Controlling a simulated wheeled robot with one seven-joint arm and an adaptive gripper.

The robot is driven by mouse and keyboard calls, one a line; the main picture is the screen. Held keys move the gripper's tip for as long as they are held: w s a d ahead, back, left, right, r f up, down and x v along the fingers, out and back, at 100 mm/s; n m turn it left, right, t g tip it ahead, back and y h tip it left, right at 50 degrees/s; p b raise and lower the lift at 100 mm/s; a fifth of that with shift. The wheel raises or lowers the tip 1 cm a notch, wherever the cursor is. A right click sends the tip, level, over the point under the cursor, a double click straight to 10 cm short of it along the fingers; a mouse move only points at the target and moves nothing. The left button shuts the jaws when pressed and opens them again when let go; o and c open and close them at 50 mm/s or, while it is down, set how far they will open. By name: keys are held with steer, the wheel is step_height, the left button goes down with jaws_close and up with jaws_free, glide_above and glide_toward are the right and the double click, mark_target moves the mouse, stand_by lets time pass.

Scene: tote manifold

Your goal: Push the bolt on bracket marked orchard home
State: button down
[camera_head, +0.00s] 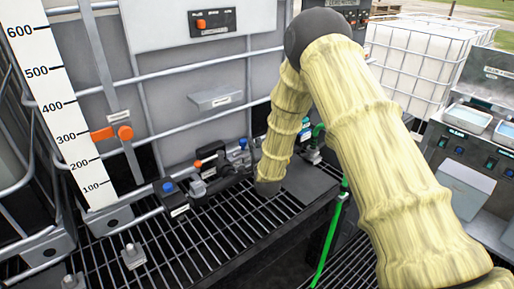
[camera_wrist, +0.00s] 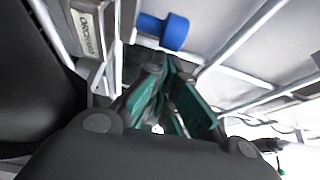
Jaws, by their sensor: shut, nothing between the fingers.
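In the wrist view, a pale label reading ORCHARD (camera_wrist: 89,33) shows at the upper left on a grey bracket (camera_wrist: 108,14), tilted in the picture. In the head view, my padded arm comes down beside the fittings at the tank front, and the gripper itself cannot be made out.
In the head view, fittings with an orange knob (camera_head: 197,164) and a blue knob (camera_head: 168,187) stand by the caged tank (camera_head: 180,90). A slotted grating (camera_head: 200,235) lies below. A green hose (camera_head: 328,240) hangs right of my forearm. Metal bars cross the wrist view.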

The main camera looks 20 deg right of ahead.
mark_target(245, 144)
steer(key=shift+w, duration=0.45)
steer(key=a, duration=0.1)
steer(key=s+a+b, duration=0.1)
steer(key=a, duration=0.1)
steer(key=shift+s+a, duration=0.35)
steer(key=shift+a, duration=0.05)
